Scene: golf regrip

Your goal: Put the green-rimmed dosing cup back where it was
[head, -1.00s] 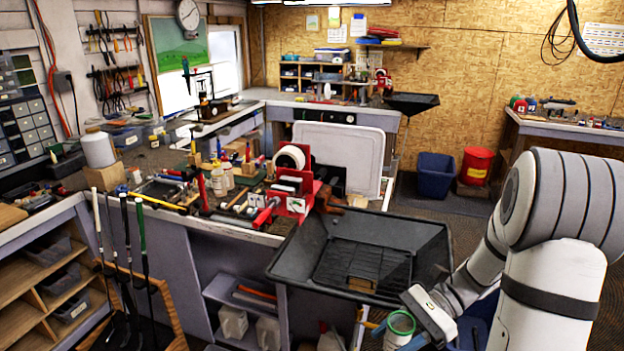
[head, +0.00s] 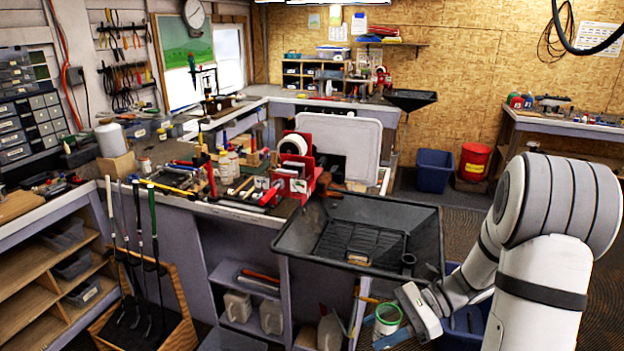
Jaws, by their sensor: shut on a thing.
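The green-rimmed dosing cup (head: 388,314) is at the lower middle of the head view, a pale translucent cup with a green ring at its top. It looks upright. My gripper (head: 390,325) is shut on it, with blue fingers beside the cup. It holds the cup in front of the near side of a black tray (head: 290,243). The fingers' exact contact on the cup is partly hidden.
The black tray holds a dark grate. A cluttered workbench with a red tape dispenser (head: 290,186) stands left of it. Golf clubs (head: 155,260) stand in a wooden rack at lower left. A blue bin (head: 434,171) and red bucket (head: 474,161) stand on the floor behind.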

